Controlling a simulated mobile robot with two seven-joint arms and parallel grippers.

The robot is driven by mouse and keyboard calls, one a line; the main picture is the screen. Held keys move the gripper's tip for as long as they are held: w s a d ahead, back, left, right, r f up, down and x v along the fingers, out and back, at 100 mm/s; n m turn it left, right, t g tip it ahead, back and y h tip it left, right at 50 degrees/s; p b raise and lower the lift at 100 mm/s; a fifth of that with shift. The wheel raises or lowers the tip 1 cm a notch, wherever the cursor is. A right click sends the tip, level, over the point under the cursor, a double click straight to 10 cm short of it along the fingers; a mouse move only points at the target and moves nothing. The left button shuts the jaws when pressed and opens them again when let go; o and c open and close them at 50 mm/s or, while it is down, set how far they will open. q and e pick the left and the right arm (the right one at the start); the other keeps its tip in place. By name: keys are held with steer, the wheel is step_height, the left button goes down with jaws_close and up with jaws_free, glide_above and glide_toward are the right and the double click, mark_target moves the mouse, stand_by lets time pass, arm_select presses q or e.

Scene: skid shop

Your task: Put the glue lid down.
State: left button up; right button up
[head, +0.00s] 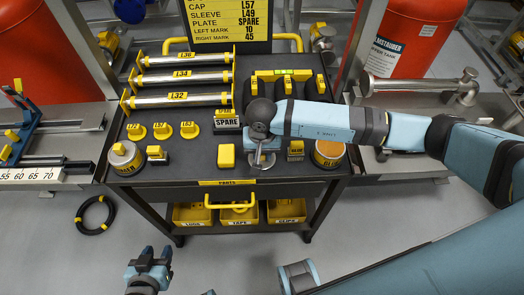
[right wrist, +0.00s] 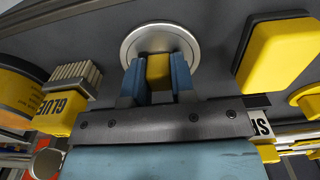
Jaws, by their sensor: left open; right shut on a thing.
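The glue lid (right wrist: 130,45) is a round silver disc with a yellow knob. My right gripper (right wrist: 158,75) is shut on the knob, one finger on each side. In the head view the lid (head: 262,161) is under my right gripper (head: 263,143), over the front middle of the black cart top. I cannot tell whether it touches the top. The glue pot (head: 329,155) stands to the right, its brown top uncovered; its side shows in the right wrist view (right wrist: 18,92). My left gripper (head: 149,267) is open and empty, low in front of the cart.
A yellow block (head: 226,156) lies left of the lid, and a GLUE-labelled brush (head: 296,150) lies right. A lidded can (head: 125,157) stands at the cart's left corner. Yellow caps, silver sleeves and a sign (head: 226,22) are further back. Some bare cart top (head: 190,160) shows left of the yellow block.

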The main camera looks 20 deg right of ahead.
steer(key=shift+f+b, duration=0.2)
steer(key=shift+b, duration=0.1)
steer(key=o, duration=0.9)
steer(key=shift+r, duration=0.1)
steer(key=shift+r+p, duration=0.25)
steer(key=shift+p, duration=0.1)
steer(key=shift+w+r, duration=0.1)
steer(key=shift+r, duration=0.25)
step_height(320, 180, up, 11)
steer(key=b, duration=0.1)
